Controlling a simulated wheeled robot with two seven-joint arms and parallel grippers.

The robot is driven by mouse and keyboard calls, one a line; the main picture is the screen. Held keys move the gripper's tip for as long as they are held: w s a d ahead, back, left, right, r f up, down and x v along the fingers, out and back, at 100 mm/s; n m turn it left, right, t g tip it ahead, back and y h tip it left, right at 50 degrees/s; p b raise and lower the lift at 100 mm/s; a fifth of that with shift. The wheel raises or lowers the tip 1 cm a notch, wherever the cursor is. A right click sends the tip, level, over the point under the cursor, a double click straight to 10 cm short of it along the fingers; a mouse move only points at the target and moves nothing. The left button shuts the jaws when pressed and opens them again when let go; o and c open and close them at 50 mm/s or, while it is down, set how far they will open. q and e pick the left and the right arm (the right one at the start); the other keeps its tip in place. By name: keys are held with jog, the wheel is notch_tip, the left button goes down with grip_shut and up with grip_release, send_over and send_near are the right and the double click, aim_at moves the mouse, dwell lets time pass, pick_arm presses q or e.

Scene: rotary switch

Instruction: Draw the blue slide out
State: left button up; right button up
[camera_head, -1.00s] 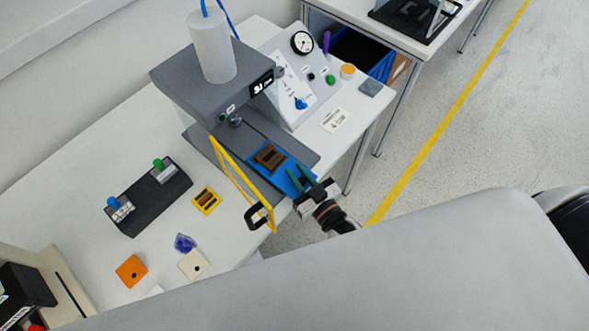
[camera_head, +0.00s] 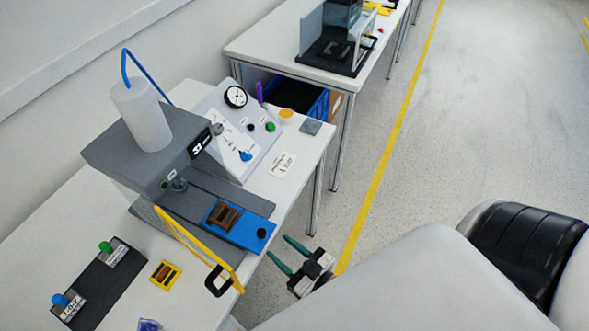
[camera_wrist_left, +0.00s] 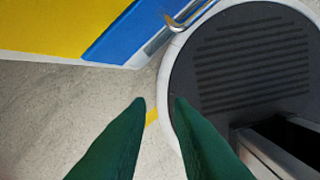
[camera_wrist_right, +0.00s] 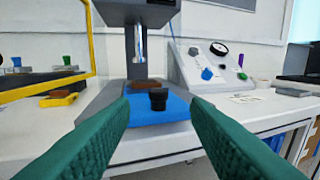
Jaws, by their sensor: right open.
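The blue slide (camera_head: 238,223) lies in the dark base of the grey press, with a brown block (camera_head: 224,216) on it and a black knob (camera_head: 261,233) at its front end. My right gripper (camera_head: 278,246) is open and empty, in front of the knob and apart from it, off the table's edge. In the right wrist view the knob (camera_wrist_right: 158,99) and slide (camera_wrist_right: 172,108) show ahead, between the open green fingers (camera_wrist_right: 160,104). My left gripper (camera_wrist_left: 160,101) shows only in its wrist view, fingers apart and empty, above the floor and my base.
A yellow frame (camera_head: 195,248) with a black handle (camera_head: 217,281) stands left of the slide. A sloped panel (camera_head: 235,135) with a gauge and knobs is behind. The floor on the right is clear.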

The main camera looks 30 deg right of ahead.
jog(key=shift+v, duration=1.65)
jog(key=s+d+f+g+h, duration=0.1)
jog(key=s+d+f+g, duration=0.2)
jog(key=f, duration=1)
jog(key=s+f+g+h, duration=0.2)
jog(key=s+f+g, duration=0.25)
jog(key=f, duration=0.85)
jog(key=s+d+f+g+h, duration=0.1)
jog(key=s+d+f+g, duration=0.2)
jog(key=s+f+g, duration=0.6)
jog(key=s+f, duration=0.3)
jog(key=s, duration=0.3)
jog(key=shift+m+h, duration=0.3)
